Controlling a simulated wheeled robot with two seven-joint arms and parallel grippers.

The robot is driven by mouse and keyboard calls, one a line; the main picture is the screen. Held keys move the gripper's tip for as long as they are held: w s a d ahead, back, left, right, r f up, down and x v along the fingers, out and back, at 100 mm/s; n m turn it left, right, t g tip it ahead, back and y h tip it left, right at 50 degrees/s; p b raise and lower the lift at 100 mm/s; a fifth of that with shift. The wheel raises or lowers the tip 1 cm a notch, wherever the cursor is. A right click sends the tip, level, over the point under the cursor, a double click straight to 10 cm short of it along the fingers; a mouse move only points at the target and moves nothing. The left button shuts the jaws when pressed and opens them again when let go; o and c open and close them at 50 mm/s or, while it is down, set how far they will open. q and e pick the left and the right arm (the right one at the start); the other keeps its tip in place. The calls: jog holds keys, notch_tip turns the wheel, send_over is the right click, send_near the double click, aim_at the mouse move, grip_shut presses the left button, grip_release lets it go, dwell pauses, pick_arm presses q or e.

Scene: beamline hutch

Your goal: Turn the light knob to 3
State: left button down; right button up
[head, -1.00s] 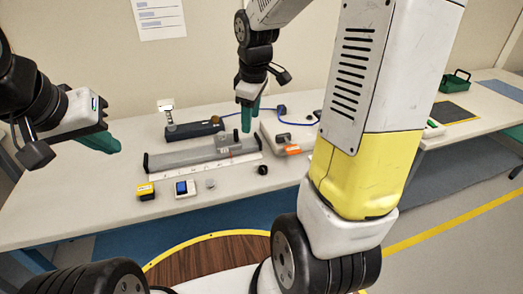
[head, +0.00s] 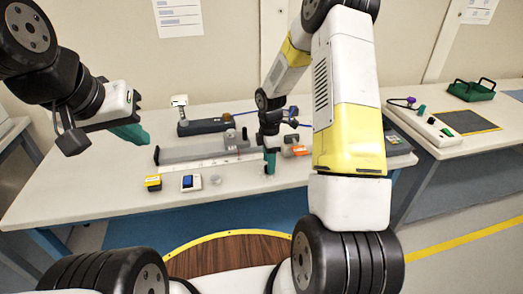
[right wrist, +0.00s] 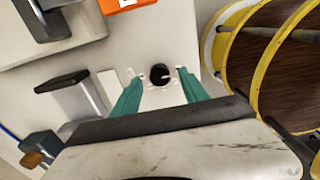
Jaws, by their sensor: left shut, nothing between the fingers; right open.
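The light knob (right wrist: 160,75) is a small round black dial with a pale pointer line. It sits on a white plate with small marks around it, too small to read. In the right wrist view my right gripper (right wrist: 160,77) is open, with one teal finger on each side of the knob; I cannot tell whether they touch it. In the head view the right gripper (head: 270,162) points down at the bench's front part and hides the knob. My left gripper (head: 130,133) is shut and empty, above the bench's left side.
A grey rail (head: 190,151) lies behind the right gripper. An orange block (head: 300,150) is close on its right.

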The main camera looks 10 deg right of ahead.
jog(key=shift+f, duration=0.8)
grip_shut()
